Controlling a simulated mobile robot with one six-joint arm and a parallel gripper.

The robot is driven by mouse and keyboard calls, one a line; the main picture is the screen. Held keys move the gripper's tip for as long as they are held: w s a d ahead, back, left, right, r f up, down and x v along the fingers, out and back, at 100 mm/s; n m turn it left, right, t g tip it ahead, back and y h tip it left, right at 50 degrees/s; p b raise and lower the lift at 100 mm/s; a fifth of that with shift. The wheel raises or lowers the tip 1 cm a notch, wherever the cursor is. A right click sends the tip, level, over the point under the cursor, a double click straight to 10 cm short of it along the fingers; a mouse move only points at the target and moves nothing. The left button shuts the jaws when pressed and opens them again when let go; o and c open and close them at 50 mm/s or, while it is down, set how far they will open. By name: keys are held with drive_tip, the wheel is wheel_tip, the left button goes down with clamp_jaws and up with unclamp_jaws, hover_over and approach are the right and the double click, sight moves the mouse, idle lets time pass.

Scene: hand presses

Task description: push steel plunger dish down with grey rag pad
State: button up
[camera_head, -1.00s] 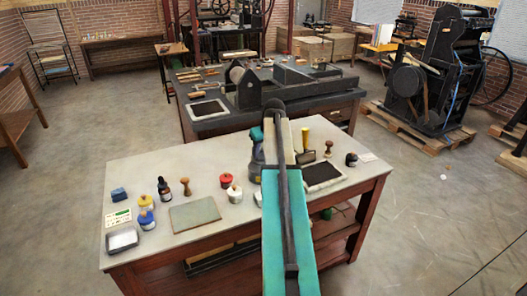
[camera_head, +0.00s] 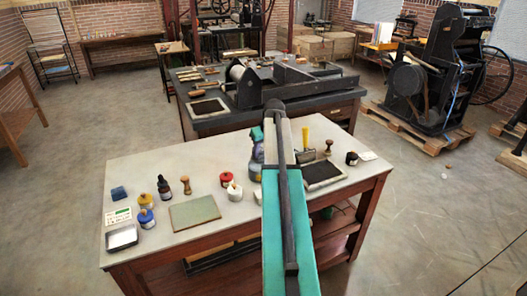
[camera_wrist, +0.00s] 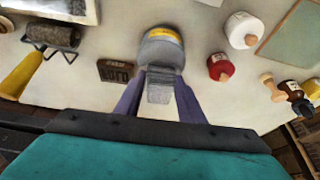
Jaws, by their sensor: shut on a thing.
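In the wrist view my gripper (camera_wrist: 160,76), with its two purple fingers, is shut on the grey rag pad (camera_wrist: 159,90). Just beyond the pad is a round grey can with a yellow band (camera_wrist: 163,48), which looks like the one bearing the steel plunger dish. Pad and can overlap in this view, and I cannot tell whether they touch or whether the dish is pressed down. In the head view the can (camera_head: 257,153) stands on the pale table, partly hidden behind my arm.
The pale table (camera_head: 150,175) carries a red jar (camera_head: 227,179) and a white jar (camera_head: 234,192) left of my arm. A yellow-handled roller (camera_wrist: 22,73) and a small dark block (camera_wrist: 116,70) lie close to the can. A dark press bench stands behind.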

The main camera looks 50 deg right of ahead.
sight(262, 152)
drive_tip(key=shift+f, duration=0.7)
idle(2.4)
drive_tip(key=shift+r+p, duration=1.75)
drive_tip(key=shift+r, duration=1.8)
